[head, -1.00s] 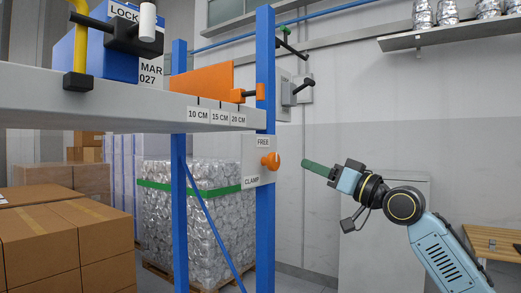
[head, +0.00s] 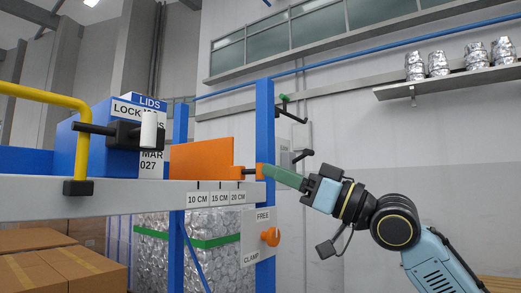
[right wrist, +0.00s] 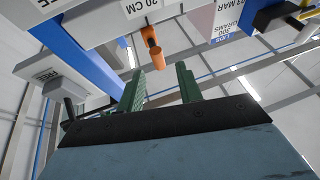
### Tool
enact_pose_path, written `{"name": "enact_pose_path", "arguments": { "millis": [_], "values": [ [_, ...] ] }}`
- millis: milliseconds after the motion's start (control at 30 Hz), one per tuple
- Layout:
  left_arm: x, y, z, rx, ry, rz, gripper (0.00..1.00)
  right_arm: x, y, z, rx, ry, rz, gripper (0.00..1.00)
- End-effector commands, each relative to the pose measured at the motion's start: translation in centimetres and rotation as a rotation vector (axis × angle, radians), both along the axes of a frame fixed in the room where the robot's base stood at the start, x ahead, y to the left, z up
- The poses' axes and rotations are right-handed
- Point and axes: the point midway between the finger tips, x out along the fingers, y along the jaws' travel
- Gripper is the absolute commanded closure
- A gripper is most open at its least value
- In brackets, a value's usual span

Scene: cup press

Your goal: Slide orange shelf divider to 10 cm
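The orange shelf divider (head: 202,158) stands upright on the shelf, above the labels 10 CM, 15 CM and 20 CM. Its short dark stem ends in an orange grip (head: 260,172) near the blue post. My right gripper (head: 266,171) has green fingers that point left, with the tips at the orange grip in the head view. In the right wrist view, its fingers (right wrist: 159,69) are apart and nothing is between them. The orange grip (right wrist: 154,51) shows just beyond the tips there. An orange clamp knob (head: 270,236) is on the FREE/CLAMP plate. My left gripper is not in view.
The blue post (head: 265,115) stands beside the divider's grip. A blue LIDS box (head: 92,140), a black lock fitting and a yellow rail (head: 83,150) are at the shelf's left. Dark hooks stick out behind the post.

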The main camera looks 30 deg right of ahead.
Motion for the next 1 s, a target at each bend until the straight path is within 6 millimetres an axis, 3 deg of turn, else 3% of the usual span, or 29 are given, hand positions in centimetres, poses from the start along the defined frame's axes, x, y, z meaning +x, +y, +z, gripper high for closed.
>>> {"name": "enact_pose_path", "arguments": {
  "millis": [100,300,667,933,1000],
  "values": [
    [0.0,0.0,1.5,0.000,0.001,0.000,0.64,1.6,1.2,1.3,0.003,0.000,0.004,0.64],
    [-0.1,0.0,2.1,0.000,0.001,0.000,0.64,3.2,2.1,1.7,0.003,0.001,0.001,0.64],
    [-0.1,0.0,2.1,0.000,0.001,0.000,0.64,3.6,2.4,1.7,0.001,0.002,-0.001,0.64],
    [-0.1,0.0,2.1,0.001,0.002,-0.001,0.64,3.6,2.3,1.7,0.001,0.002,-0.001,1.00],
    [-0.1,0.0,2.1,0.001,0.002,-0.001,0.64,3.6,2.3,1.7,0.001,0.002,-0.001,1.00]
  ]
}}
